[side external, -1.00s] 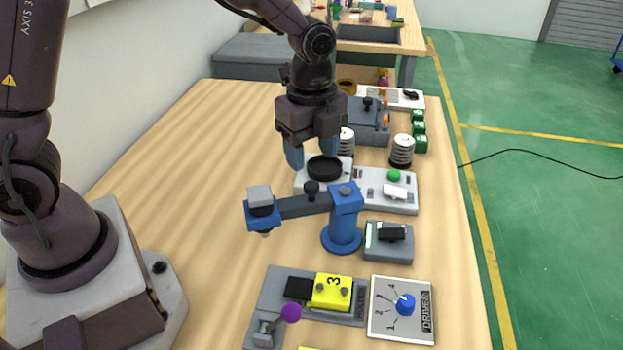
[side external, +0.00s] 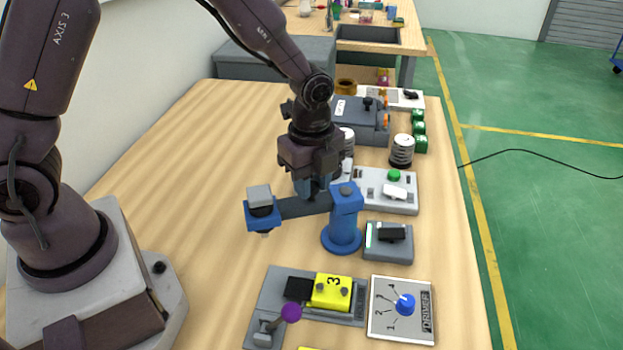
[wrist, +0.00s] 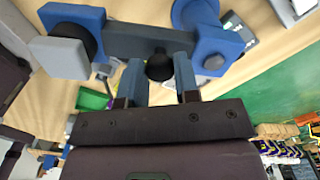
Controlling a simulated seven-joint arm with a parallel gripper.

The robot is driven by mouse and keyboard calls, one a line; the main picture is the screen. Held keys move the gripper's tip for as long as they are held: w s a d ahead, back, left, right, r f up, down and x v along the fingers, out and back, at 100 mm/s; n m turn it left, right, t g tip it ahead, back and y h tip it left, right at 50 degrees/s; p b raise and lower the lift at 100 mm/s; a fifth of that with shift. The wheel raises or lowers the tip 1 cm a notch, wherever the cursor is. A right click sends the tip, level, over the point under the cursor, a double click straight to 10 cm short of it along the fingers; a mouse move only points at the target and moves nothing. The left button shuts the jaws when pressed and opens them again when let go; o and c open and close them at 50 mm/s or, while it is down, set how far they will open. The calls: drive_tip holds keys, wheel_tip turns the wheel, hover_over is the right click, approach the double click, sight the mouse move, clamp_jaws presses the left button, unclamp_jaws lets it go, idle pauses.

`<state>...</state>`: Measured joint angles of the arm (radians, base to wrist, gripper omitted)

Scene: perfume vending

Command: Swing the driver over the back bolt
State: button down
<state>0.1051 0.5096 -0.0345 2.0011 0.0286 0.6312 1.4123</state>
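The driver is a dark swing arm (side external: 299,207) on a blue post (side external: 344,222), with a blue head and grey cap (side external: 259,195) at its left end. A black knob (wrist: 159,66) stands on the arm. The yellow block (side external: 331,291) marked 3 has small dark bolt-like spots on top. It sits in a grey fixture, in front of and apart from the driver head. I cannot tell which spot is the back bolt.
A purple-knobbed lever (side external: 291,313) stands at the fixture's front. A DRIVER dial panel (side external: 402,325) with a blue knob is to its right. A grey box (side external: 388,242) is beside the post; a white panel (side external: 405,203) lies behind. Bare table lies left of the driver head.

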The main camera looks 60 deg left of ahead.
drive_tip(key=shift+d, duration=0.15)
drive_tip(key=d+n, duration=0.1)
drive_tip(key=n, duration=0.1)
drive_tip(key=shift+s+d+n, duration=0.15)
drive_tip(key=shift+n, duration=0.25)
drive_tip(key=shift+w+d+r+n, duration=0.1)
drive_tip(key=shift+w+d+n, duration=0.1)
drive_tip(key=shift+d+n, duration=0.9)
drive_tip(key=shift+w+d+f+n, duration=0.1)
drive_tip(key=shift+w+d+n, duration=0.2)
drive_tip(key=shift+n, duration=1.45)
drive_tip(key=shift+w+d+r+n, duration=0.1)
drive_tip(key=shift+d+n, duration=0.7)
drive_tip(key=shift+n, duration=0.65)
drive_tip(key=c, duration=0.9)
unclamp_jaws()
drive_tip(key=shift+o, duration=0.2)
